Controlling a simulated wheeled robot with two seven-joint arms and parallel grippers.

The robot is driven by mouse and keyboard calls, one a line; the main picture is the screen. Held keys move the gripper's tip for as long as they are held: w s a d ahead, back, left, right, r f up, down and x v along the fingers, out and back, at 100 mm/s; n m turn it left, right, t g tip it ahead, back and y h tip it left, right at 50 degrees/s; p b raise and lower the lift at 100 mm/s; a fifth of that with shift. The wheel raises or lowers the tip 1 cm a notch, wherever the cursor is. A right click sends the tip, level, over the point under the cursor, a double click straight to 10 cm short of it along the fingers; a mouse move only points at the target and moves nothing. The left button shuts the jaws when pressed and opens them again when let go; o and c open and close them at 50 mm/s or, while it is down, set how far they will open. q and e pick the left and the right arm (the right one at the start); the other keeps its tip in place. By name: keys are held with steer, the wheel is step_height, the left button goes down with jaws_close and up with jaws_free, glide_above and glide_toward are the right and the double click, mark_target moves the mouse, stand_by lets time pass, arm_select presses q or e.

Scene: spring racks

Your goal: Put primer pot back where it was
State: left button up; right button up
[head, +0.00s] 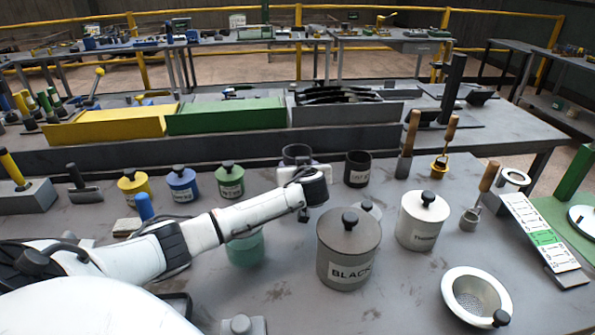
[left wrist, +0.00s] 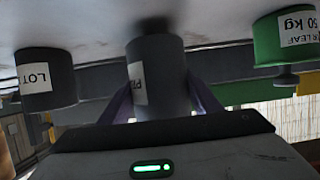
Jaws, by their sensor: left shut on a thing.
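The primer pot is a dark grey cylinder in the head view (head: 297,151), partly hidden behind my left gripper (head: 302,172). In the left wrist view, the pot (left wrist: 158,75) stands between the two purple fingers of my left gripper (left wrist: 160,100), which is shut on it. Its white label is partly cut off and starts with P. A dark patch shows at its far end; I cannot tell if the pot touches the table. My right gripper is not in view.
A dark pot marked LOT (head: 358,170) stands right of the held pot. Yellow (head: 134,188), blue (head: 183,185) and green (head: 230,182) pots stand left. A large BLACK pot (head: 348,250) and a white pot (head: 422,220) stand in front. A teal pot (head: 245,248) sits below my arm.

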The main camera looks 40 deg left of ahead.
arm_select(q)
steer(key=shift+f, duration=0.75)
steer(key=shift+f, duration=0.25)
steer(key=o, duration=1.5)
steer(key=shift+r, duration=0.1)
steer(key=shift+r, duration=0.2)
steer(key=shift+s+d, duration=0.2)
steer(key=shift+d, duration=0.15)
steer(key=v, duration=0.6)
steer(key=shift+s+d+r+b, duration=0.15)
steer(key=shift+s+d+b, duration=0.05)
steer(key=shift+b, duration=0.1)
